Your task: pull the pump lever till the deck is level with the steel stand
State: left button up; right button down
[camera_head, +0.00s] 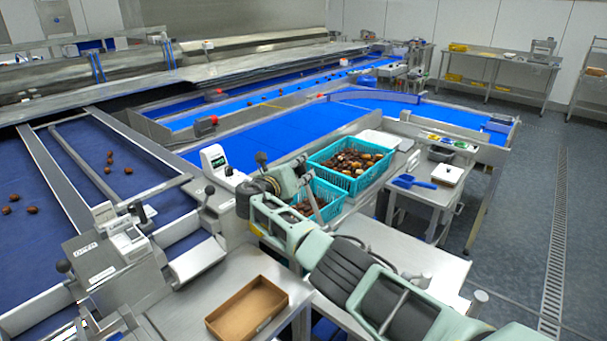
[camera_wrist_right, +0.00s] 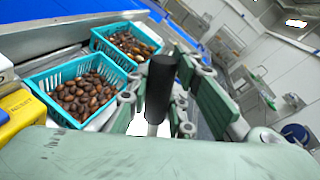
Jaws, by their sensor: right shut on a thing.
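The pump lever (camera_wrist_right: 160,88) shows in the right wrist view as a thick black grip on a pale metal rod. It stands between the green, linked fingers of my right gripper (camera_head: 275,184), which is shut on it. In the head view this gripper is just left of the teal crates, and it and my arm hide most of the lever. A pale steel top (camera_head: 412,250) shows behind my right arm. I cannot tell which surface is the deck and which the stand, nor compare their heights. My left gripper is not in view.
Two teal crates of dates, the far one (camera_head: 331,170) and near one (camera_head: 296,213), stand close beyond my gripper. A steel table (camera_head: 428,196) with a blue scoop (camera_head: 412,182) is to their right. A brown tray (camera_head: 226,331) lies in front. Floor at right is clear.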

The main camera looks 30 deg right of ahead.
jog(key=shift+w+a, duration=0.1)
jog(key=shift+a, duration=0.15)
jog(key=s+p, duration=0.1)
jog(key=p, duration=0.2)
jog(key=s+d+r+m+p, duration=0.1)
jog(key=p, duration=0.2)
jog(key=shift+r, duration=0.2)
jog(key=shift+s+d+m+t+p, duration=0.25)
jog(key=shift+s+m+t+p, duration=0.15)
jog(key=shift+s+p, duration=0.25)
jog(key=shift+s+d, duration=0.15)
jog(key=shift+s, duration=0.1)
jog(key=s, duration=0.1)
jog(key=s+d+m, duration=0.1)
jog(key=s+m, duration=0.1)
jog(key=shift+s+d+r+h, duration=0.2)
jog(key=shift+r+h, duration=0.1)
